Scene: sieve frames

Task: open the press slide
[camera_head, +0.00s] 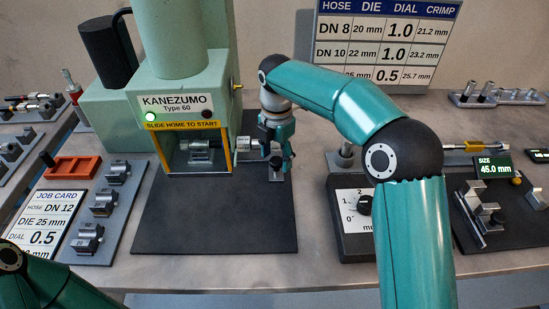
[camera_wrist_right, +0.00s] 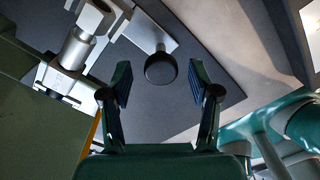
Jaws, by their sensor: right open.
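The green press (camera_head: 180,100) reads KANEZUMO Type 60 and "SLIDE HOME TO START"; a green lamp on it is lit. Metal die parts (camera_head: 200,152) show inside its yellow-framed window. The press slide (camera_head: 250,156) shows as a pale metal piece at the right side of the window. In the right wrist view its black round knob (camera_wrist_right: 160,68) sits between the fingers. My right gripper (camera_wrist_right: 160,90) is open around the knob, with a gap on both sides. In the head view the gripper (camera_head: 280,160) partly hides the slide's end. My left gripper is out of view.
A dark mat (camera_head: 215,220) lies clear in front of the press. A dial box (camera_head: 355,222) and a size gauge (camera_head: 490,205) stand on the right. A job card (camera_head: 52,220), a die rack (camera_head: 100,205) and an orange tray (camera_head: 72,168) are on the left.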

